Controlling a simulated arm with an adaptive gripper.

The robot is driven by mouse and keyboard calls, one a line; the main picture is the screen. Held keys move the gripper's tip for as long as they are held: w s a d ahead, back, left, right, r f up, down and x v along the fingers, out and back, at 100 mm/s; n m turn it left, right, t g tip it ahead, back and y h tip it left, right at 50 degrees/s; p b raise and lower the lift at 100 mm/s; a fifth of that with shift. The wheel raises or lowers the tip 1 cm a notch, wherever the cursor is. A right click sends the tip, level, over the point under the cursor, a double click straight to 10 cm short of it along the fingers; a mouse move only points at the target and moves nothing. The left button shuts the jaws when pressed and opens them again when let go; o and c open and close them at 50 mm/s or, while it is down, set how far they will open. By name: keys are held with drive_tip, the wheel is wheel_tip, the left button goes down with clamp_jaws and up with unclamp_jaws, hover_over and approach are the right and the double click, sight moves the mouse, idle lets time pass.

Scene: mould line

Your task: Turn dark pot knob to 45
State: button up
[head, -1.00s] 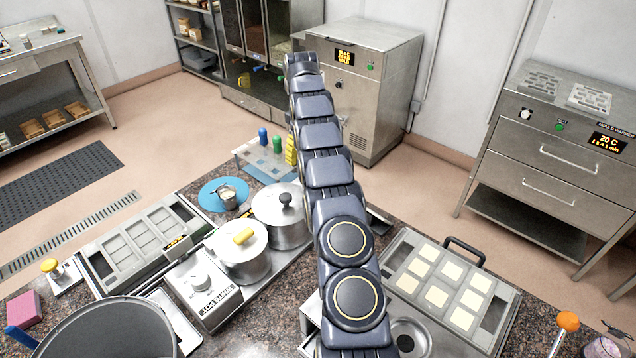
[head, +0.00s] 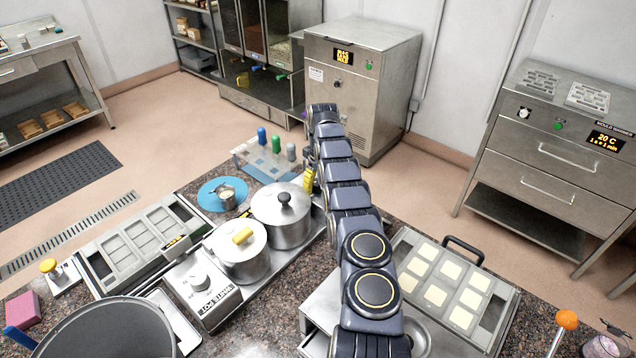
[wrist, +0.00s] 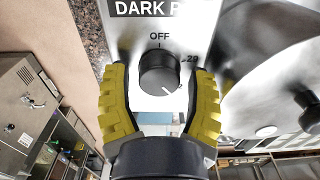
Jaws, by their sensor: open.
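My gripper (wrist: 157,76) is open, with one yellow finger on each side of the knob and gaps visible between. In the head view my gripper (head: 311,180) shows as a bit of yellow behind my arm, beside the steel pot with a black lid handle (head: 287,212). The knob is hidden there.
Coloured bottles (head: 276,145) stand beyond my gripper. A mould tray (head: 508,300) lies right of my arm. A steel pot (wrist: 265,75) fills the wrist view's right side.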

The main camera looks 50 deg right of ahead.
drive_tip(key=c, duration=0.9)
drive_tip(key=shift+f+m, duration=0.1)
drive_tip(key=shift+m, duration=0.2)
drive_tip(key=m, duration=0.2)
drive_tip(key=shift+m, duration=0.4)
drive_tip(key=m, duration=0.3)
drive_tip(key=shift+m, duration=0.3)
drive_tip(key=m, duration=0.6)
drive_tip(key=shift+m, duration=0.3)
drive_tip(key=o, duration=0.9)
